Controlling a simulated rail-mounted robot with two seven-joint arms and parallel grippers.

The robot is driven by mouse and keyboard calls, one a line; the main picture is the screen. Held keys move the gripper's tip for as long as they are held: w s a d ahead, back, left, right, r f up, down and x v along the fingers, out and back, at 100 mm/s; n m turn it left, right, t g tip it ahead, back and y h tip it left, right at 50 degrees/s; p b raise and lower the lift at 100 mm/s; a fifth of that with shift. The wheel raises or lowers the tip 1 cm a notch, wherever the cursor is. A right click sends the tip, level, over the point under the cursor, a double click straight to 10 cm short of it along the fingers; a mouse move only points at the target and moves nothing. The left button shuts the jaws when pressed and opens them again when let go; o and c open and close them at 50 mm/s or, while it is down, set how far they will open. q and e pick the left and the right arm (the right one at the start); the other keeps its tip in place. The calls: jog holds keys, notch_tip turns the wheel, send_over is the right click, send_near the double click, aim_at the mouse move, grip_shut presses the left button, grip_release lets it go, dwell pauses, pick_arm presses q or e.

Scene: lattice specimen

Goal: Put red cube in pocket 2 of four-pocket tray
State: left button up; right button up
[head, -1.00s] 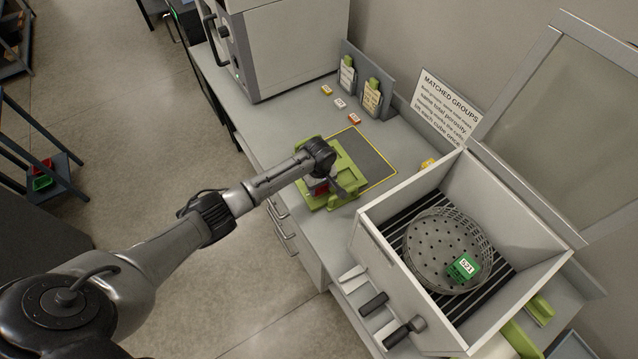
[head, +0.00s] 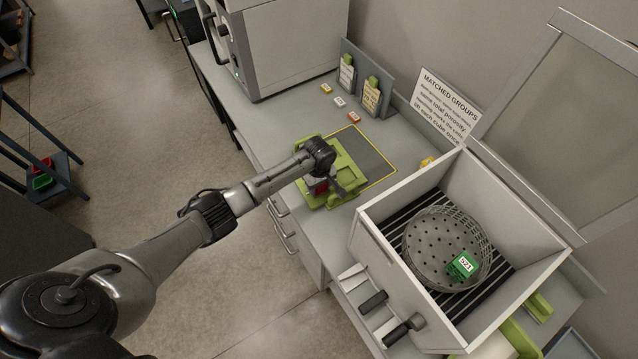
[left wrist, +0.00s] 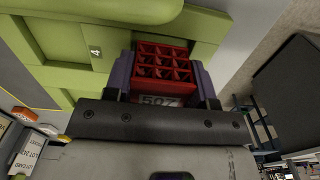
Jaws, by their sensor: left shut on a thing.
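The red cube (left wrist: 162,66), an open lattice with a white label reading 507, sits between the two purple-grey fingers of my left gripper (left wrist: 160,78) in the left wrist view. The gripper is shut on it. The green four-pocket tray (left wrist: 45,35) lies just beyond, with a tag reading 4 beside the cube. In the head view the tray (head: 347,166) is on the bench, and my left gripper (head: 322,187) is at its front left side with a bit of red showing. I cannot tell whether the cube rests in a pocket. My right gripper is out of view.
A grey mat (head: 372,150) with a yellow edge lies behind the tray. A white open-topped box (head: 385,215) stands to the right, holding a perforated basket (head: 430,245) with a green cube (head: 462,266) labelled 521. Small tags and a grey cabinet (head: 290,45) are behind.

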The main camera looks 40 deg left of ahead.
pick_arm(q)
jog(key=shift+f, duration=0.4)
jog(key=shift+f, duration=0.25)
dwell(0.8)
jog(key=o, duration=0.9)
jog(key=shift+o, duration=0.2)
jog(key=o, duration=0.4)
jog(key=shift+r, duration=0.1)
